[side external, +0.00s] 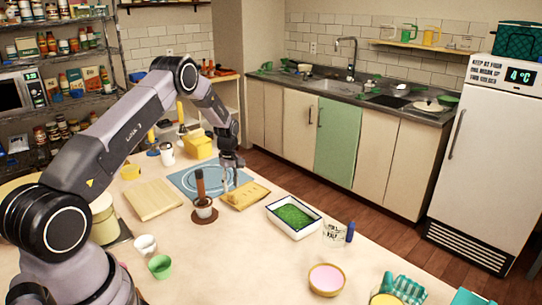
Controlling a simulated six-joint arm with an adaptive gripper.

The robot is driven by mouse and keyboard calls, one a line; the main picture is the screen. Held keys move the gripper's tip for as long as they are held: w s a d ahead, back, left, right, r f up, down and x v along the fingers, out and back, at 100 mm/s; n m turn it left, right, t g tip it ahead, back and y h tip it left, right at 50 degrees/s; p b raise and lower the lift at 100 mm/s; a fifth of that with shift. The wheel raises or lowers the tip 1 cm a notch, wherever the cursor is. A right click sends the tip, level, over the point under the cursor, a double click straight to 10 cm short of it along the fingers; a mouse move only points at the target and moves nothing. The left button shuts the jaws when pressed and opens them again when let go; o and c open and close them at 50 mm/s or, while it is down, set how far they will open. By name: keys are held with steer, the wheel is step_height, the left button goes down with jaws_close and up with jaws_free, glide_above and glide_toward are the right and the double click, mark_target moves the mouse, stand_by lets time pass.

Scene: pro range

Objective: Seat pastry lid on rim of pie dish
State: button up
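A flat tan rectangular sheet (248,197) with small marks on it, which looks like the pastry lid, is on the table at the right edge of a blue mat. A white rectangular dish with a dark rim (272,222), which looks like the pie dish, stands to its right and nearer the camera. Green filling (295,215) shows inside it, and its top is uncovered. My gripper (231,184) points down at the left end of the tan sheet. Its fingertips are small and blend with the background, so I cannot tell whether they grip the sheet.
The blue mat (188,180) lies behind the sheet. A small pot with an upright brown handle (200,185) stands close left of my gripper. A clear measuring cup (334,235) and blue bottle (350,232) stand right of the dish. A pink-filled bowl (326,279) is nearer. Table between is clear.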

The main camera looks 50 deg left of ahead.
mark_target(232, 194)
steer(key=shift+f, duration=1.55)
jaws_close()
steer(key=shift+r, duration=0.1)
step_height(232, 194, up, 7)
steer(key=shift+f, duration=0.1)
